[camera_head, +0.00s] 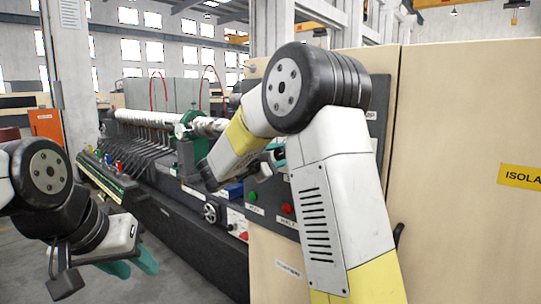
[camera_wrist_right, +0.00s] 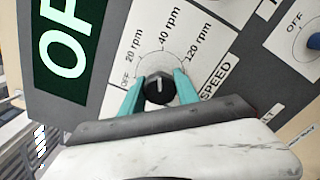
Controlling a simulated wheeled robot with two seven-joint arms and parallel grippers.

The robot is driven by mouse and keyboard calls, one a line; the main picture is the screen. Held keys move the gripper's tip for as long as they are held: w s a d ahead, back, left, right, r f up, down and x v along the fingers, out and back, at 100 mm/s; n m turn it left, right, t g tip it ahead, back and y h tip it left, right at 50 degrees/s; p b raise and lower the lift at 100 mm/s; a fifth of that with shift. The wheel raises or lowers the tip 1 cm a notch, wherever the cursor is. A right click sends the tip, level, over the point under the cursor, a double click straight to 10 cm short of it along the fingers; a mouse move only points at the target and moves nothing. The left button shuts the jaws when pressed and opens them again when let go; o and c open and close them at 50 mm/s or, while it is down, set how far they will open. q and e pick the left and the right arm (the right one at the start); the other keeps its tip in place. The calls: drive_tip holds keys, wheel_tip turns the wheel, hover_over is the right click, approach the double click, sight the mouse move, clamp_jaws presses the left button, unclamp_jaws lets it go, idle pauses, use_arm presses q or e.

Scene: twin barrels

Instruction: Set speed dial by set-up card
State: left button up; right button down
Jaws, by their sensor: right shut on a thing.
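The black speed dial (camera_wrist_right: 159,88) sits on a white plate (camera_wrist_right: 215,60) reading OFF, 20 rpm, 40 rpm, 120 rpm and SPEED. Its white pointer line points up in the right wrist view, roughly at the 40 rpm label. The teal fingers of my right gripper (camera_wrist_right: 158,84) are shut on the dial, one on each side. In the head view my right arm hides the dial. My left gripper (camera_head: 131,264) hangs low at the left, away from the panel; its finger gap is unclear. I cannot make out a set-up card.
A green and a red button (camera_head: 286,209) sit on the dark panel below my right gripper. A long machine (camera_head: 190,235) stands at the left. A beige cabinet (camera_head: 460,120) fills the right.

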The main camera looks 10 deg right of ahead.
drive_tip(key=shift+m, duration=0.5)
drive_tip(key=c, duration=0.9)
unclamp_jaws()
drive_tip(key=shift+a, duration=0.1)
drive_tip(key=v, duration=0.7)
drive_tip(key=shift+s+a, duration=0.25)
